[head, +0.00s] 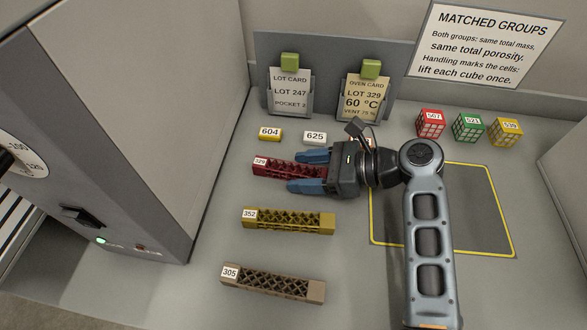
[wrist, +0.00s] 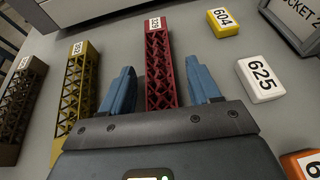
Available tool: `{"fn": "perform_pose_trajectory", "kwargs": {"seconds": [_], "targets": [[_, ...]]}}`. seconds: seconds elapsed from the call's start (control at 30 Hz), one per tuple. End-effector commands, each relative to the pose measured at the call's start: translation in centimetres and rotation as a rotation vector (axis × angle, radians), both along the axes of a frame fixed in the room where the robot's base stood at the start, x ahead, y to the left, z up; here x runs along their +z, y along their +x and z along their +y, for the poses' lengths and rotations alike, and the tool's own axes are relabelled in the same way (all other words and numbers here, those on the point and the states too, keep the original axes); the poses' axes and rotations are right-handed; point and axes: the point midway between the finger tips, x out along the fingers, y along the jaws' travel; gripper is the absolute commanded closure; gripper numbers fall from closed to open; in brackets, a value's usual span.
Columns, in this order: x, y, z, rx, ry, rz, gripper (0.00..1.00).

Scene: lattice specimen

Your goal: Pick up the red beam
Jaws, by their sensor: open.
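The red lattice beam (head: 278,167), labelled 329, lies flat on the grey bench in the head view. In the wrist view the red beam (wrist: 159,65) points away from my gripper, with its label at the far end. My gripper (head: 300,171) has blue fingers and is open, with one finger on each side of the beam's near end. In the wrist view my gripper (wrist: 163,88) shows a gap between each finger and the beam. Part of the beam's near end is hidden behind the gripper body.
A yellow beam (head: 288,221) labelled 352 and a brown beam (head: 272,284) labelled 305 lie nearer the front. Blocks 604 (head: 270,134) and 625 (head: 315,138) sit behind the red beam. A grey cabinet (head: 110,130) stands left. Lattice cubes (head: 468,127) stand behind a yellow-outlined area (head: 475,210).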

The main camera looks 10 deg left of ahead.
Motion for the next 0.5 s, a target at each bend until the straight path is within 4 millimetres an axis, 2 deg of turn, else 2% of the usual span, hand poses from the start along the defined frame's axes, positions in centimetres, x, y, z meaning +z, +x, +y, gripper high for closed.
{"fn": "perform_pose_trajectory", "kwargs": {"seconds": [0.17,0.5], "targets": [[0.01,0.02,-0.03,-0.001,0.000,0.000,0.39],[0.02,0.02,-0.06,-0.001,0.000,0.000,0.72]]}}
